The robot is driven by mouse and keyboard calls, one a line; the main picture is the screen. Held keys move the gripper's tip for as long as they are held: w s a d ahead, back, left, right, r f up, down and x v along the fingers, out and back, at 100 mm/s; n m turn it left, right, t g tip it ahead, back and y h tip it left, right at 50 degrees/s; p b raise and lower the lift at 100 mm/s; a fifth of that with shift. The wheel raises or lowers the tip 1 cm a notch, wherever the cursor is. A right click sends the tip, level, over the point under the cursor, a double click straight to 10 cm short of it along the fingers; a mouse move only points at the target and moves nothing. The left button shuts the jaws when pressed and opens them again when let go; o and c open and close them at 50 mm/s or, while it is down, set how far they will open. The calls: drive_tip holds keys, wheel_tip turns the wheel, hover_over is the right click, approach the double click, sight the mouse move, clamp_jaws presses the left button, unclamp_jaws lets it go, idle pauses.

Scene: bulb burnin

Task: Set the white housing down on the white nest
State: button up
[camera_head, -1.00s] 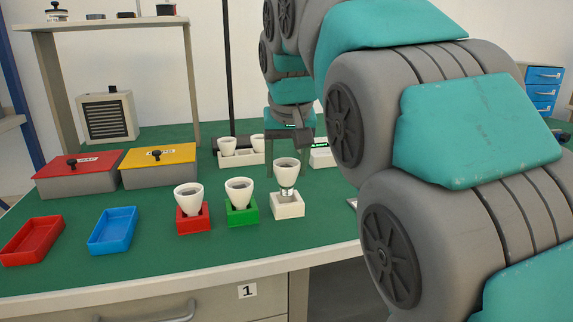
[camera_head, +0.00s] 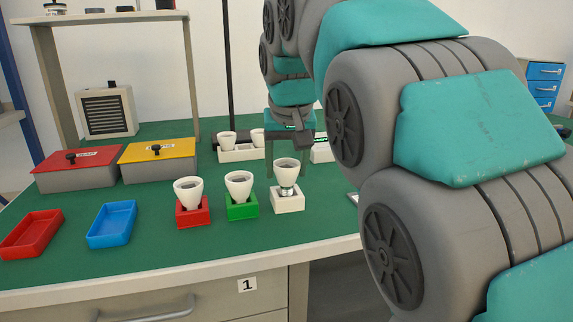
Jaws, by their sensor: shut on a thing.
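The white housing (camera_head: 287,172) is an upright white cup with a dark opening and a metallic lower end. It is directly above the white nest (camera_head: 288,203), a small white block at the right of the row. Its metallic end meets the nest's top in this view; I cannot tell whether it rests there. My gripper (camera_head: 289,174) reaches down from behind, with a grey finger on each side of the housing, and is shut on it. The housing hides part of the fingers.
Similar white housings stand in a red nest (camera_head: 192,218) and a green nest (camera_head: 242,211) to the left. A white rack (camera_head: 233,155) with cups is behind. Blue (camera_head: 112,239) and red (camera_head: 30,250) trays and two lidded boxes are farther left.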

drive_tip(key=shift+f+b, duration=0.4)
drive_tip(key=shift+f, duration=0.4)
idle(0.9)
drive_tip(key=o, duration=1.5)
drive_tip(key=shift+o, duration=0.2)
drive_tip(key=v, duration=0.7)
drive_tip(key=shift+r, duration=0.4)
drive_tip(key=shift+s, duration=0.25)
